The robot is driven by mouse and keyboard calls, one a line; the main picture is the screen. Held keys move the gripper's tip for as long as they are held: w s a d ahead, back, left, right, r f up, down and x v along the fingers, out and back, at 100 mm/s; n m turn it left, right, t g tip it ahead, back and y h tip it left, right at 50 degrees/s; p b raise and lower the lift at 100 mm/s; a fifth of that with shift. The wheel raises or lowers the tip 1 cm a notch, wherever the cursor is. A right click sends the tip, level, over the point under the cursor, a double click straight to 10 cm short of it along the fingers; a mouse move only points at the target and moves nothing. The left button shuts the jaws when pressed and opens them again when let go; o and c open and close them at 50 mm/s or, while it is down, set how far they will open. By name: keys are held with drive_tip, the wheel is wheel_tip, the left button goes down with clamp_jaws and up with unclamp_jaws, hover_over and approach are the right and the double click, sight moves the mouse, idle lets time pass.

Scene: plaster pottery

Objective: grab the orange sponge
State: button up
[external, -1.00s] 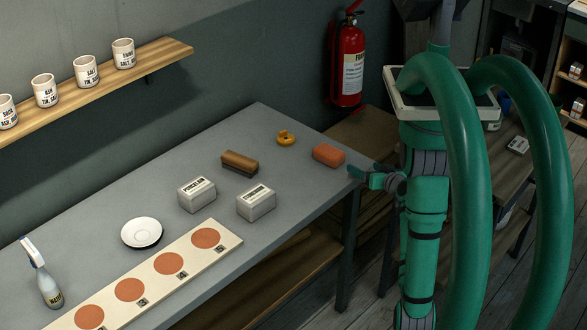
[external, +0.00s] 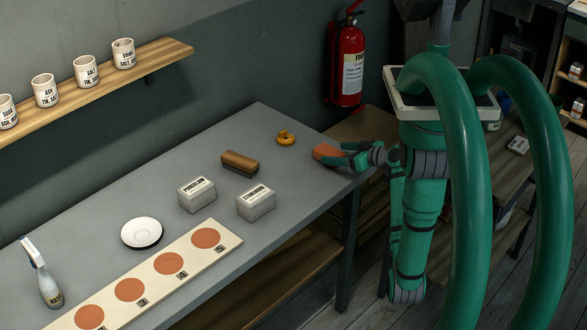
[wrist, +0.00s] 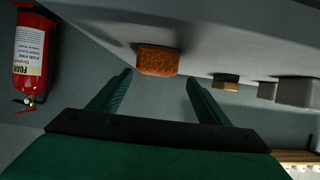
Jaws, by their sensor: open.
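The orange sponge (external: 325,153) lies at the right end of the grey table, near its edge. My gripper (external: 342,156) is at the sponge's right side in the external view, and its fingers partly cover the sponge. In the wrist view the sponge (wrist: 158,60) shows beyond and between the two open green fingers of my gripper (wrist: 158,82). No finger touches it in the wrist view.
A yellow ring-shaped item (external: 285,138), a brown block (external: 240,162) and two white labelled blocks (external: 197,194) stand left of the sponge. A fire extinguisher (external: 348,65) hangs on the wall behind. The grey table (external: 290,180) is bare just in front of the sponge.

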sight(333, 153)
drive_tip(key=shift+w+d+x, duration=0.1)
drive_tip(key=shift+d+x, duration=0.05)
drive_tip(key=shift+x, duration=1.2)
drive_tip(key=shift+w+d+x, duration=0.1)
drive_tip(key=shift+d+x, duration=0.05)
drive_tip(key=shift+x, duration=1.2)
drive_tip(key=shift+f, duration=0.15)
